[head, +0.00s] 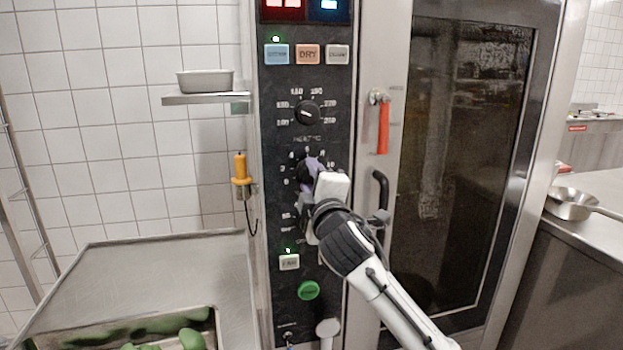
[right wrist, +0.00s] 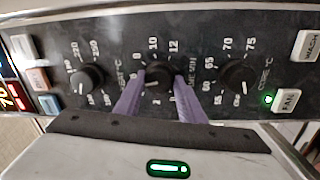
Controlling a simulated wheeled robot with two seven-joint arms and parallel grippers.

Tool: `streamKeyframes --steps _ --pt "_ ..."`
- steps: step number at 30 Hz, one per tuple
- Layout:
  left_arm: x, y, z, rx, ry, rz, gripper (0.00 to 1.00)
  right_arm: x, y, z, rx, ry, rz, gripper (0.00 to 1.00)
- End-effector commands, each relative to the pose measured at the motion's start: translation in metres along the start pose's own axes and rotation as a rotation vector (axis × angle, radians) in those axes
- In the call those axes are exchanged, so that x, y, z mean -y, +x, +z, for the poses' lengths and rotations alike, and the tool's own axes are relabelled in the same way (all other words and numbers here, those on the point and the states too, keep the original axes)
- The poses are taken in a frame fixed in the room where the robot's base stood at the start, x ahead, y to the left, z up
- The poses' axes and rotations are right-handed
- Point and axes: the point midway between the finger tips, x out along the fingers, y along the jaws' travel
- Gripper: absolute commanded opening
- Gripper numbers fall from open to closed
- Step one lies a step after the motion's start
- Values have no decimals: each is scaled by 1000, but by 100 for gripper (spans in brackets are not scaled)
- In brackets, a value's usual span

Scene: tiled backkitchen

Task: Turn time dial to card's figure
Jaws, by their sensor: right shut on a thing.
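The time dial (right wrist: 158,72) is the black middle knob of three on the oven's dark control panel, with figures such as 8, 10 and 12 around it. My right gripper (right wrist: 159,82) has its two purple fingers on either side of this knob and is shut on it. A pale mark shows on the knob, but the figure it points at is hard to read. In the head view my right gripper (head: 311,172) covers most of the dial. No card with a figure can be made out. My left gripper is not in view.
The temperature knob (head: 307,112) is above the time dial, and the core knob (right wrist: 238,76) is on its other side. The FAN button (head: 289,262) and a green button (head: 308,290) are lower down. A black door handle (head: 380,190) and red-handled latch (head: 383,125) are close right.

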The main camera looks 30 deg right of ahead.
Motion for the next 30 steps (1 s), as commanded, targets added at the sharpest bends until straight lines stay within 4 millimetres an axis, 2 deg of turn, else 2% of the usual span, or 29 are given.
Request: streamKeyframes --steps 1,10,27,28,30 --pt "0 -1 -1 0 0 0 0 -7 0 -1 0 31 13 14" --pt "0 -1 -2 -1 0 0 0 -8 0 0 9 152 14 14" --pt "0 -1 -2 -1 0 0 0 -10 1 0 12 179 17 14" --pt "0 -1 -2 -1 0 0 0 -10 1 0 12 179 17 39" --pt "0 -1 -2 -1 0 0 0 -10 1 0 12 179 16 51"
